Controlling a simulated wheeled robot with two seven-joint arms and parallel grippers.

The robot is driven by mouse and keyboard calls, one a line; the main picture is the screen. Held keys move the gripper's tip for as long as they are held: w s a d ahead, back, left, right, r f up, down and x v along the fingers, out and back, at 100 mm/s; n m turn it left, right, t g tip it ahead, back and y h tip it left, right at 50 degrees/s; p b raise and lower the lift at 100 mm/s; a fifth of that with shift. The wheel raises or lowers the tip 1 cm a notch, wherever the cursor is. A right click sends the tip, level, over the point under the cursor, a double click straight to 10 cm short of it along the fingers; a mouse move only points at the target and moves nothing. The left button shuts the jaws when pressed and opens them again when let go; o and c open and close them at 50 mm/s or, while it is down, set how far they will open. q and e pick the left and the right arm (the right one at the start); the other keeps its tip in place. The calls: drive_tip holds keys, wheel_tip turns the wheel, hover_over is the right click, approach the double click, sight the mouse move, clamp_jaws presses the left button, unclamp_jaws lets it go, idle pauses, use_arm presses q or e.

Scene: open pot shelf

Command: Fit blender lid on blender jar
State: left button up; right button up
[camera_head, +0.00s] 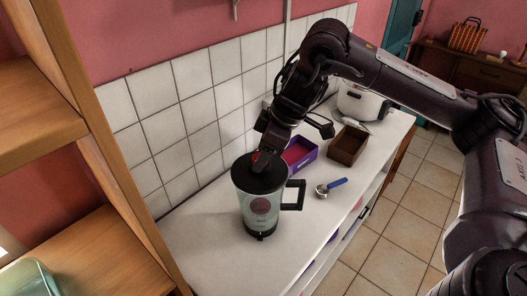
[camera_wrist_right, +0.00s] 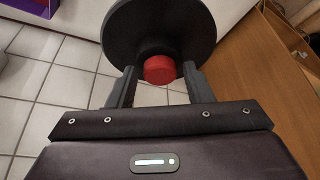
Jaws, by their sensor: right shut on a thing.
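The blender jar (camera_head: 262,212) stands upright on the white counter, with its black handle to the right and a round reddish mark on its clear side. The round black blender lid (camera_head: 268,181) covers the jar's mouth in the head view; whether it is fully seated or slightly above the rim I cannot tell. My right gripper (camera_head: 265,158) reaches down from above and is shut on the lid by its red knob. In the right wrist view the lid (camera_wrist_right: 160,25) is beyond the fingers, and it hides the jar. My left gripper is not in view.
Behind the jar on the counter (camera_head: 205,235) are a purple box (camera_head: 301,153), a brown box (camera_head: 347,146), a white cooker (camera_head: 361,103) and a blue-handled metal tool (camera_head: 330,187). A wooden shelf (camera_head: 95,255) stands close on the left. A tiled wall runs behind.

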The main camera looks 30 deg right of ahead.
drive_tip(key=shift+f, duration=0.45)
drive_tip(key=o, duration=1.7)
drive_tip(key=shift+c, duration=0.2)
drive_tip(key=p+v, duration=0.7)
drive_tip(key=v, duration=0.1)
drive_tip(key=shift+p, duration=0.4)
drive_tip(key=shift+s, duration=0.1)
idle(0.4)
